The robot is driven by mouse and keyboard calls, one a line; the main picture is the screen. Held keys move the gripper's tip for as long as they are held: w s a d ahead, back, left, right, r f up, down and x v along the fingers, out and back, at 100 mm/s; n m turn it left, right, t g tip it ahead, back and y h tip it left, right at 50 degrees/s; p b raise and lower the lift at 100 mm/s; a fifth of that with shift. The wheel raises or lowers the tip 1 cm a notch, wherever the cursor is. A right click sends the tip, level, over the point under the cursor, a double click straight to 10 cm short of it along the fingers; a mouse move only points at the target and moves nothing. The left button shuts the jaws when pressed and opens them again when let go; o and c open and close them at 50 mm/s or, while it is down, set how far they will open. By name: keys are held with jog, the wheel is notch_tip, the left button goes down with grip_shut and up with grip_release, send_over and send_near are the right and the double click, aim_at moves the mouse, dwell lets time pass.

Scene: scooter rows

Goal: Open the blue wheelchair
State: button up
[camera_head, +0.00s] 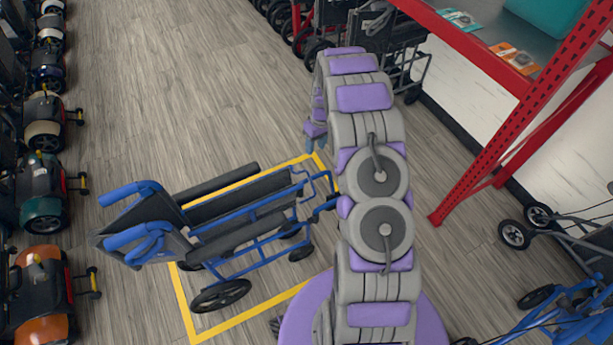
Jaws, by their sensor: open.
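The blue wheelchair (240,218) stands left of my arm, partly inside a yellow floor outline. It has a blue frame, black armrests and black wheels. Its seat area looks narrow, with the two armrests fairly close together. Its backrest and blue handles point to the left, its front end to the right. My gripper (315,140) hangs at the far end of my grey and purple arm, above and beyond the front of the wheelchair. It is open and seems apart from the wheelchair. The arm hides part of the floor behind it.
The yellow floor outline (183,304) surrounds the wheelchair's wheels. Scooters (40,190) line the left edge. Folded wheelchairs (370,30) stand at the back. A red shelf frame (470,165) and wheeled walkers (560,235) are at right. The grey floor at upper middle is clear.

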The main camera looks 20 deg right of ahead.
jog(key=b, duration=0.1)
send_near(309, 173)
jog(key=f, duration=0.3)
jog(key=f+b, duration=0.1)
jog(key=f, duration=0.3)
jog(key=a+f+b, duration=0.1)
jog(key=f, duration=0.2)
jog(key=shift+s+a+f, duration=0.1)
jog(key=shift+s+f, duration=0.1)
jog(key=shift+f, duration=0.15)
jog(key=shift+a+f, duration=0.35)
jog(key=shift+f, duration=0.05)
jog(key=shift+d, duration=0.1)
jog(key=shift+c, duration=0.2)
jog(key=shift+d, duration=0.1)
jog(key=c, duration=0.3)
grip_shut()
